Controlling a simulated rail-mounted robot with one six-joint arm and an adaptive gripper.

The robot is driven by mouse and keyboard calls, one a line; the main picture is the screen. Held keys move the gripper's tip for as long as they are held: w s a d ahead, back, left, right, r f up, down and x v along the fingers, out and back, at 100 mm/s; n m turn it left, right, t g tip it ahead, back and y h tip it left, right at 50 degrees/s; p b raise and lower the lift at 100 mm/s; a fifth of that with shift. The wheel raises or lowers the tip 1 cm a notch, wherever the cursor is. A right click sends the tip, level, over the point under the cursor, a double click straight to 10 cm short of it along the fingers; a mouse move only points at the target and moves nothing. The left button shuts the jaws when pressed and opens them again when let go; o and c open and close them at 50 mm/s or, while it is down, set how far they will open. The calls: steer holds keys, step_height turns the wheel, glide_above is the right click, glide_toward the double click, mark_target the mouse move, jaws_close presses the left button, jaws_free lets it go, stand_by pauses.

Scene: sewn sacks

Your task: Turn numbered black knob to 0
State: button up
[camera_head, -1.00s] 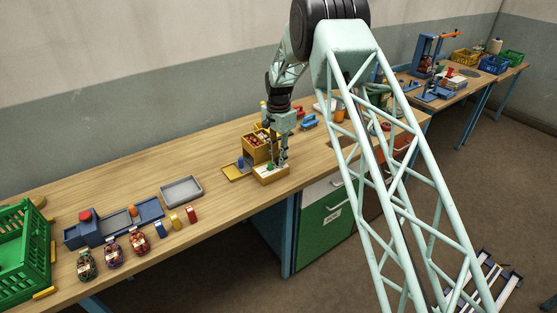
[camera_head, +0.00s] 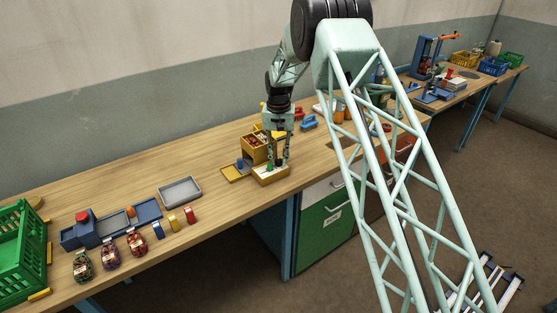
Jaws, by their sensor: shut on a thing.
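A small yellow box with a pale top (camera_head: 268,178) sits near the front edge of the wooden bench, at the middle of the head view. A small green part (camera_head: 269,167) shows on its top. My gripper (camera_head: 279,164) points straight down over the right part of this box, with a finger on each side. It is shut on the black knob, which is too small and too covered by the fingers to make out. The knob's numbers and its setting cannot be read.
A yellow bin of red items (camera_head: 254,147) stands close behind the box, with a yellow tray (camera_head: 235,172) to its left. A grey tray (camera_head: 180,190), a blue fixture (camera_head: 108,226) and a green crate (camera_head: 22,250) are further left.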

mark_target(279, 160)
steer(key=shift+n, duration=1.1)
steer(key=o, duration=0.9)
steer(key=shift+c, duration=0.2)
steer(key=shift+r, duration=0.15)
steer(key=shift+r, duration=3.85)
